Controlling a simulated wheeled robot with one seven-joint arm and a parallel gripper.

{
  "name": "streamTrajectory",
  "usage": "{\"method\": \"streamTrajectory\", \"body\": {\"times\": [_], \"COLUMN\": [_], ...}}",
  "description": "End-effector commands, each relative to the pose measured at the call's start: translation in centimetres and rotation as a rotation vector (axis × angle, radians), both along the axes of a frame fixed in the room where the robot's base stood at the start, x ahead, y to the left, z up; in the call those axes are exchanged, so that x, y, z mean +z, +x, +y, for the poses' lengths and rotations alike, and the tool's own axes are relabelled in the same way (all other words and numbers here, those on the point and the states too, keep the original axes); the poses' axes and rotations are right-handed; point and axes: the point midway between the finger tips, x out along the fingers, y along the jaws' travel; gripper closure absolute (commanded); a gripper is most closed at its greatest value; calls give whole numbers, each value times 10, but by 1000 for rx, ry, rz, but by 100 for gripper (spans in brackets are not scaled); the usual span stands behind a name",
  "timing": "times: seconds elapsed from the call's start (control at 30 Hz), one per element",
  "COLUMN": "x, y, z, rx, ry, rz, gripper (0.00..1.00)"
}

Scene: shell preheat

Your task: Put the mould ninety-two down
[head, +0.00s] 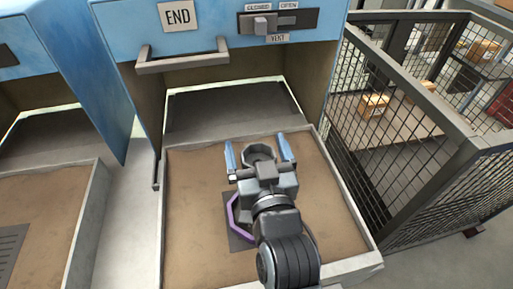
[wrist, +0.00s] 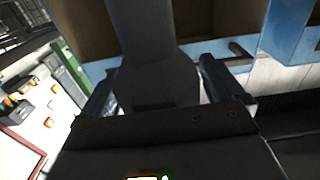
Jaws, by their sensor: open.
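My gripper (head: 260,158) is open over the sand bed, its two blue fingers apart. Between them is a grey, round, cup-like piece (head: 258,151), which looks like part of the mould; no number shows on it. In the wrist view a dark column-like shape (wrist: 140,45) stands between the open fingers (wrist: 158,85); contact cannot be told. A purple angular outline (head: 232,218) lies around a dark flat plate (head: 238,243) on the sand, partly hidden by my arm. My wrist hides what lies beneath it.
A second sand tray (head: 88,225) is at left. A mesh cage (head: 400,130) stands close at right. Sand right of my arm is clear.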

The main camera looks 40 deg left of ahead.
Motion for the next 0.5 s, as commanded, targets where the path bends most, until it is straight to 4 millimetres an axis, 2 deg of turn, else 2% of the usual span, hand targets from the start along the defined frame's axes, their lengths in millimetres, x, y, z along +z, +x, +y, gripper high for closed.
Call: {"method": "streamTrajectory", "body": {"times": [0.5], "x": [-1], "y": [-64], "z": [-74], "rx": [0], "ry": [0], "rz": [1], "gripper": [5]}}
